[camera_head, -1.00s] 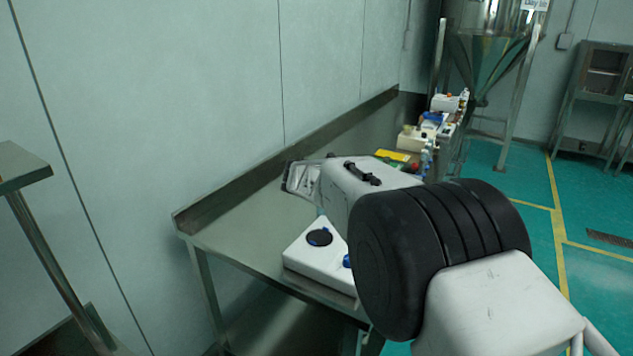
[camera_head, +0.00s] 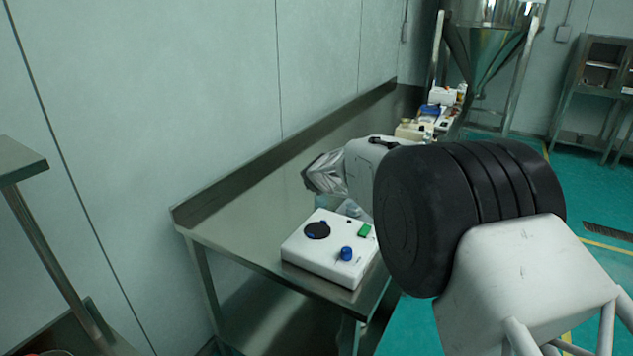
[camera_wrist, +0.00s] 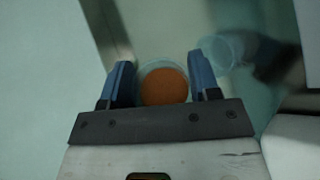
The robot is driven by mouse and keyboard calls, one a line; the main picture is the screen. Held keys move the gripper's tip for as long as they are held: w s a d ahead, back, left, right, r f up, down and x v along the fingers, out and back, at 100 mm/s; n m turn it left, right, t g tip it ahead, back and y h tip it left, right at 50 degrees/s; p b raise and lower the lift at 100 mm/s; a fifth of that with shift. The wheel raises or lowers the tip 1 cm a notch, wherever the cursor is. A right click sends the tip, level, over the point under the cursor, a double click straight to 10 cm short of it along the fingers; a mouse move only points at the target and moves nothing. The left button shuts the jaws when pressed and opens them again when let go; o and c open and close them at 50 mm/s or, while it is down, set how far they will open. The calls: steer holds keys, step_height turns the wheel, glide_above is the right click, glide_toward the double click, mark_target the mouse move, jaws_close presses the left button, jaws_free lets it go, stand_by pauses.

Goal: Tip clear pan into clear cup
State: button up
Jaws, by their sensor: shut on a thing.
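In the wrist view, my gripper (camera_wrist: 160,66) has its two blue fingers on either side of a round clear pan (camera_wrist: 148,70) and is shut on it. Orange-brown material fills the round area seen between the fingers. A clear, round, cup-like vessel (camera_wrist: 222,50) shows just beyond the right finger, blurred; it looks like the clear cup. I cannot tell whether pan and cup touch. In the head view, my arm hides the fingers and the pan. A clear vessel (camera_head: 352,209) shows partly below my wrist, behind the white device; I cannot tell which vessel it is.
A white device (camera_head: 325,262) with a black round plate and a blue knob stands on the steel table (camera_head: 235,222) near its front edge. A raised lip runs along the wall. Several items crowd the table's far end. The table's left part is clear.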

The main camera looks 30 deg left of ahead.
steer(key=shift+w+d+m+y, duration=0.1)
steer(key=shift+w+m+y, duration=0.05)
steer(key=shift+m+y, duration=0.15)
steer(key=shift+d+f+m+g+y, duration=0.2)
steer(key=shift+f+m+g+y, duration=0.2)
steer(key=shift+y, duration=0.2)
stand_by(0.4)
steer(key=shift+w+d+f+m+y, duration=0.1)
steer(key=shift+d+m+y, duration=0.1)
steer(key=shift+m+y, duration=0.35)
steer(key=shift+w+d+m+g+y, duration=0.15)
steer(key=shift+m+g+y, duration=0.1)
steer(key=shift+m+y, duration=0.35)
steer(key=shift+w+d+m+g+y, duration=0.15)
steer(key=shift+m+g+y, duration=0.15)
steer(key=shift+y, duration=0.35)
steer(key=shift+d, duration=0.1)
stand_by(0.5)
